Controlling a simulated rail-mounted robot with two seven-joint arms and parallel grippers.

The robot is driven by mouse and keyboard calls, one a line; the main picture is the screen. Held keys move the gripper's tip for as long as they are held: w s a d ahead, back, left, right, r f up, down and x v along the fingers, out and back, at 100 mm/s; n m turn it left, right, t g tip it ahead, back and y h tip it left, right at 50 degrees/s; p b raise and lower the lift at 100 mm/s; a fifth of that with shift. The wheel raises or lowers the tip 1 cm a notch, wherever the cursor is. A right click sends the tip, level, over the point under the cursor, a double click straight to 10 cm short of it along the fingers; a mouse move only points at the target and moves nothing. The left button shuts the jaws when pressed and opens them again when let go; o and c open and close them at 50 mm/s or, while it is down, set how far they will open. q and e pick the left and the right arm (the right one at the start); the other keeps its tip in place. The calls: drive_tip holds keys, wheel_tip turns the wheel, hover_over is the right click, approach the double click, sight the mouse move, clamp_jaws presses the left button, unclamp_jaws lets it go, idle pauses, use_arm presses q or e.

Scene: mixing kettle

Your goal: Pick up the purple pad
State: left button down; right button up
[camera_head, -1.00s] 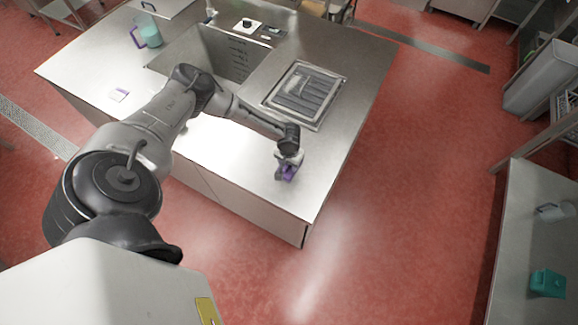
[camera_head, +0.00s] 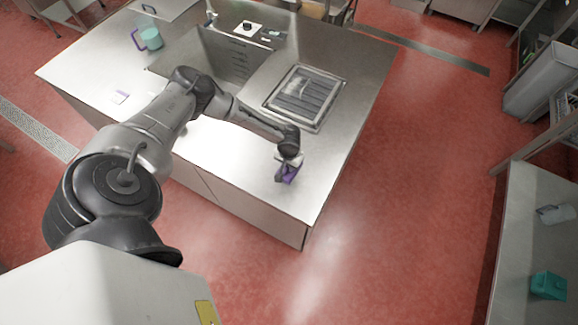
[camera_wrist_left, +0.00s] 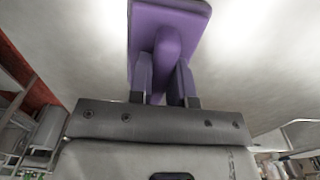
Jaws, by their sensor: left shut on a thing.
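The purple pad (camera_head: 287,174) is near the front right corner of the steel counter in the head view. In the left wrist view the purple pad (camera_wrist_left: 168,28) shows a flat base and a thick grip that sits between the fingers. My left gripper (camera_head: 289,164) is shut on that grip; it also shows in the left wrist view (camera_wrist_left: 166,82). I cannot tell whether the pad touches the counter or is slightly above it. My right gripper is not in view.
The steel counter (camera_head: 230,165) is bare around the pad. A slatted metal tray (camera_head: 304,97) is set behind it. A side table (camera_head: 530,215) holds a teal object (camera_head: 548,286).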

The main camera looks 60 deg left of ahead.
use_arm(q)
drive_tip(key=shift+r, duration=0.45)
drive_tip(key=r, duration=0.2)
drive_tip(key=d+r, duration=0.1)
drive_tip(key=shift+w+r, duration=0.15)
drive_tip(key=shift+r, duration=0.2)
drive_tip(key=w+d+r, duration=0.3)
drive_tip(key=d+r, duration=0.3)
drive_tip(key=d, duration=0.4)
drive_tip(key=shift+r+p, duration=0.2)
drive_tip(key=shift+p, duration=0.1)
drive_tip(key=shift+d, duration=0.1)
